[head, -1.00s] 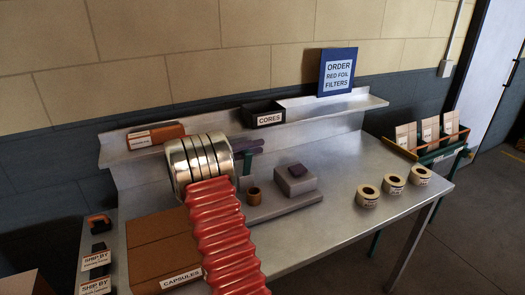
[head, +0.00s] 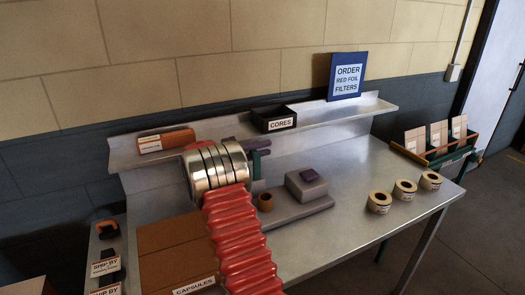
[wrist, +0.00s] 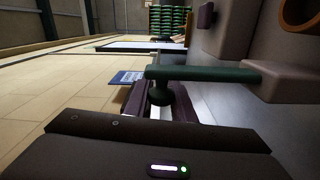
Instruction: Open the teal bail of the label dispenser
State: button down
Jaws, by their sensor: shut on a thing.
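The label dispenser (head: 290,211) stands on the metal bench in the head view, a grey base with a raised block and a small brown roll. Its teal bail (head: 256,165) shows at the dispenser's left end, partly hidden by my arm. In the wrist view the bail (wrist: 205,72) is a dark green bar running across to the dispenser's grey body, with a rounded knob at its left end. My gripper (wrist: 160,102) is shut on the bail at that knob, its dark plum fingers on either side. In the head view my gripper is mostly behind my wrist.
Several label rolls (head: 405,190) stand on the right of the bench. A CAPSULES carton (head: 178,255) is at front left.

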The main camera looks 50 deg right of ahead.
jog(key=shift+f, duration=0.5)
jog(key=c, duration=1.8)
grip_release()
jog(key=shift+o, duration=1.3)
jog(key=shift+r, duration=0.25)
jog(key=v, duration=1.3)
jog(key=shift+w+a, duration=0.25)
jog(key=shift+a, duration=0.1)
